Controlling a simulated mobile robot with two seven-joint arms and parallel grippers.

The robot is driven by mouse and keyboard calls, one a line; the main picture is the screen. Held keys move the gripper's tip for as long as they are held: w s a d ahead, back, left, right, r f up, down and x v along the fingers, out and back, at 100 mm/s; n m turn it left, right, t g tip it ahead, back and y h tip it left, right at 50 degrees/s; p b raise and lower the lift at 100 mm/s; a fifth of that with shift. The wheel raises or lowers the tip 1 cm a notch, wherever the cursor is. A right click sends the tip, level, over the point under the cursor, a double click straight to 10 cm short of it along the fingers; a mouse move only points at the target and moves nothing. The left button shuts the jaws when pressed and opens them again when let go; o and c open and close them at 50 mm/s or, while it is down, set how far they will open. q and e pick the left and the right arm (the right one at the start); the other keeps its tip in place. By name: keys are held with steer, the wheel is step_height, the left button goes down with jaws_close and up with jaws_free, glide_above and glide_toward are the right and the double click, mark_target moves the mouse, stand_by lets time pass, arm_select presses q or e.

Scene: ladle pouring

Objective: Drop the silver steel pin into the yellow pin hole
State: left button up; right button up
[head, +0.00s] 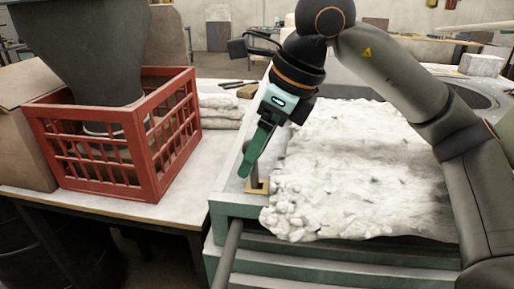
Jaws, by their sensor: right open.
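My right gripper (246,172) reaches down from the upper right, its green fingers pointing at the left front corner of the green-framed mould. The jaws are open; from this side the fingers overlap. The yellow pin hole piece (257,188) sits on the frame's corner just below and right of the fingertips. A grey, upright steel pin (254,172) shows beside the fingers, with its lower end at the yellow piece. Its upper part is hidden by the gripper, and I cannot tell how deep it sits. My left gripper is not in view.
Lumpy white material (350,165) fills the mould right of the fingers. A red crate (110,180) holding a dark cone-shaped vessel (85,50) stands on the left table (185,210). A dark round bar (229,252) sticks out below the frame's front corner.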

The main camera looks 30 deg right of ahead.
steer(key=shift+r, duration=0.1)
steer(key=p+v, duration=0.1)
steer(key=v, duration=1.1)
steer(key=shift+r+p, duration=0.15)
steer(key=shift+p, duration=0.25)
